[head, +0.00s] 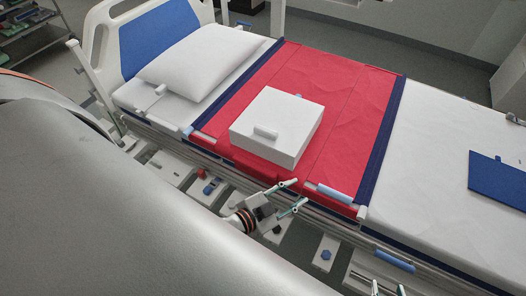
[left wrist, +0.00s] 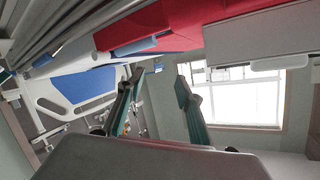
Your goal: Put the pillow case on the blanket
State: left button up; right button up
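A white box with a small handle on top (head: 276,125), which I take for the pillow case, rests on the red blanket (head: 345,110) across the middle of the bed. I cannot confirm its identity. The blanket also shows in the left wrist view (left wrist: 150,28), with the box (left wrist: 262,35) beside it. My left gripper (head: 300,191) is open and empty at the bed's near side, in front of the box and apart from it. Its spread fingers show in the left wrist view (left wrist: 157,88). My right gripper (head: 380,285) is partly cut off at the bottom edge; its opening is unclear.
A white pillow (head: 200,60) lies at the head of the bed, by the blue and white headboard (head: 160,36). A rail (head: 300,205) runs along the near side. A blue panel (head: 497,180) is at the right. White sheet lies bare right of the blanket.

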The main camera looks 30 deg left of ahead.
pick_arm(q)
jog(key=s+a+f+n+g+y, duration=0.2)
jog(key=s+a+f+n+g, duration=0.1)
jog(key=s+f, duration=0.5)
jog(key=shift+s+a+n, duration=0.45)
jog(key=shift+a+n, duration=0.35)
jog(key=shift+a, duration=0.3)
